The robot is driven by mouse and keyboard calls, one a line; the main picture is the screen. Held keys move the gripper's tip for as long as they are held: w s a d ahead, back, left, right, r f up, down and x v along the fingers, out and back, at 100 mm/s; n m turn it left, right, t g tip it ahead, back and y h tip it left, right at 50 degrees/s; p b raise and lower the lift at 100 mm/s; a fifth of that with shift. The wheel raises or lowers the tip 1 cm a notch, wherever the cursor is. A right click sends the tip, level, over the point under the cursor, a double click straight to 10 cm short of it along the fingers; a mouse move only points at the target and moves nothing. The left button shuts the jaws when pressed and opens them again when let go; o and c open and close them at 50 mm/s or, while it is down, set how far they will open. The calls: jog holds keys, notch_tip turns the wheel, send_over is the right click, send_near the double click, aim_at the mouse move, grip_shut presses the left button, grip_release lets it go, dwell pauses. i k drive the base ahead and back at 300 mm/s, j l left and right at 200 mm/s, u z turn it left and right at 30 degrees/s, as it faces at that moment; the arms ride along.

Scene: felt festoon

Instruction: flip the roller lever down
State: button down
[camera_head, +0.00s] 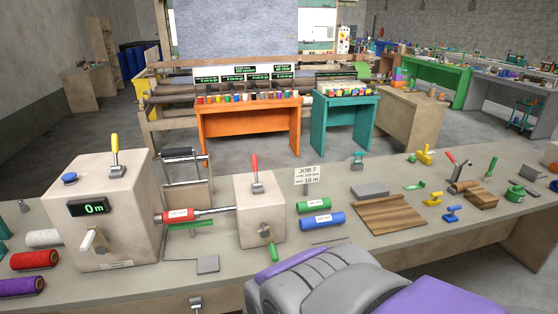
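Several levers show, and I cannot tell by a label which is the roller lever. A yellow-handled lever (115,146) stands up on top of the left beige box (88,192). A red-handled lever (255,168) stands nearly upright on top of the smaller beige box (252,212). A green handle (270,252) points down at the smaller box's front foot. A red roller (198,214) on a metal shaft runs level between the two boxes. My gripper is not in view; only grey and purple parts of my own body show at the bottom.
The left box carries a blue button (69,179), a "0 m" display (87,207) and a white crank (94,240). Green (313,205) and blue (322,220) rolls and a wooden board (389,214) lie to the right. A "JOB 7" sign (307,175) stands behind them. Tools crowd the bench's right end.

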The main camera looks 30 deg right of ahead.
aim_at(253, 158)
jog(key=z, duration=0.6)
jog(key=i+l+u, duration=0.1)
jog(key=l, duration=0.25)
jog(key=i+l+u, duration=0.1)
jog(key=i+l, duration=0.15)
jog(key=i+l+u, duration=0.1)
jog(key=l, duration=0.35)
jog(key=i+l+u, duration=0.1)
jog(key=l, duration=0.25)
jog(key=i+l+u, duration=0.1)
jog(key=l, duration=0.3)
jog(key=i+l+u, duration=0.1)
jog(key=i+l, duration=0.15)
jog(key=l, duration=0.15)
jog(key=i+l+u, duration=0.1)
jog(key=l, duration=0.3)
jog(key=i+j, duration=0.3)
jog(key=i, duration=0.15)
